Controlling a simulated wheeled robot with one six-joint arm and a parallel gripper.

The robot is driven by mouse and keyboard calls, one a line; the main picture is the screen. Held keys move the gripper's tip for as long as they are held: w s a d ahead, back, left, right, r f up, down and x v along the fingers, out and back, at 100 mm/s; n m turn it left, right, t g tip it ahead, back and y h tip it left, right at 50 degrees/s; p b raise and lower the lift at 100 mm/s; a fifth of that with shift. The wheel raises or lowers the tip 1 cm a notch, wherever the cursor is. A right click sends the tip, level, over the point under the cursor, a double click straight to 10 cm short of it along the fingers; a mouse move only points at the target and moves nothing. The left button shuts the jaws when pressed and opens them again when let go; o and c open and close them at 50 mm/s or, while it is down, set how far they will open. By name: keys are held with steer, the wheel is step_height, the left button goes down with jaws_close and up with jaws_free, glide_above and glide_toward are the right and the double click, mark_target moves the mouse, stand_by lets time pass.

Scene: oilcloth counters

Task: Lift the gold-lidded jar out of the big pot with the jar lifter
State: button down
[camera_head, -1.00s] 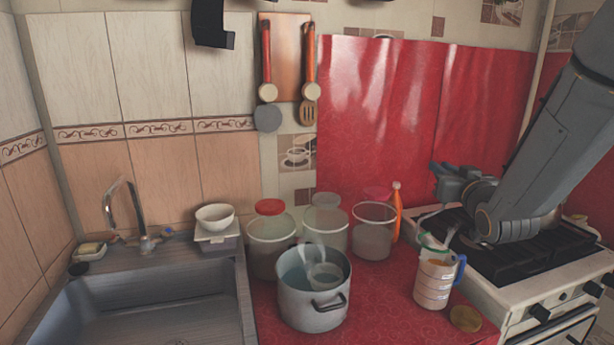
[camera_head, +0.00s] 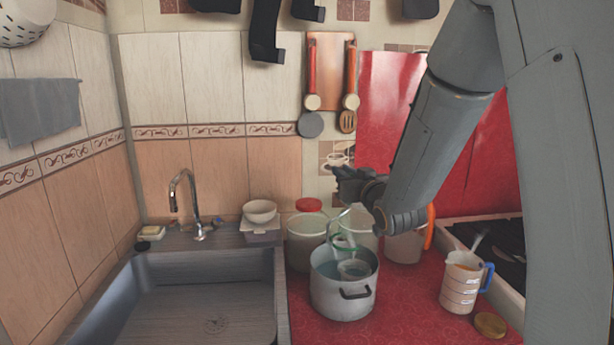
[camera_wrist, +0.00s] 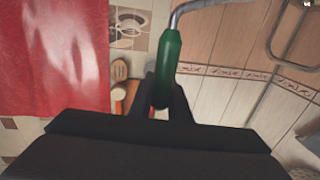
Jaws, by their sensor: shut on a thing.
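The big pot (camera_head: 343,297) stands on the red oilcloth counter, holding bluish water. A greyish jar top (camera_head: 353,268) shows inside it; I cannot make out a gold lid. My gripper (camera_head: 342,186) is above and behind the pot, shut on the jar lifter. In the wrist view, the lifter's green handle (camera_wrist: 169,68) sits between the fingers of my gripper (camera_wrist: 164,92), with a bent metal rod running from it. In the head view, the lifter's green lower end (camera_head: 343,243) hangs at the pot's mouth, above the jar. I cannot tell whether it touches the jar.
A measuring jug (camera_head: 461,282) with a blue handle and a round gold-brown disc (camera_head: 490,325) are at right. The sink (camera_head: 205,298) is left. The stove (camera_head: 488,240) is behind the jug.

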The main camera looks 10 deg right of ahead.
steer(key=shift+a+f+b, duration=0.15)
steer(key=shift+f+b, duration=0.9)
steer(key=shift+f, duration=0.45)
steer(key=shift+a+f+b, duration=0.2)
steer(key=shift+f+b, duration=0.85)
steer(key=shift+f, duration=0.5)
steer(key=shift+a+f+b, duration=0.15)
steer(key=shift+f+b, duration=0.9)
steer(key=shift+f, duration=0.45)
steer(key=shift+d, duration=0.1)
